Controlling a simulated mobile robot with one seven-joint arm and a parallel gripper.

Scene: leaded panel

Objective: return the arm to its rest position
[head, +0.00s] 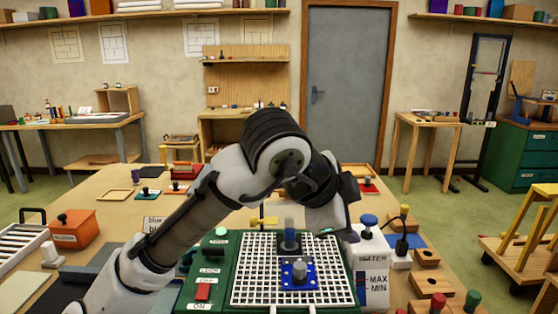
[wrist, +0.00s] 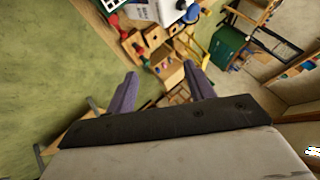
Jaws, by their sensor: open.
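My arm rises from the lower left of the head view, bends at a dark elbow above the workbench, and comes down to a wrist near the middle. The fingers are not clear in the head view. In the wrist view my gripper (wrist: 160,69) shows two purple fingers spread apart with nothing held between them. The wrist view is tilted, with the green floor on its left side and the bench objects at its top.
A green machine with a white grid (head: 250,290) lies below my wrist, bearing a blue block (head: 313,280). A white water container (head: 374,264) with a blue knob stands to its right. Wooden blocks (head: 428,283) are farther right. An orange box (head: 75,231) stands at left.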

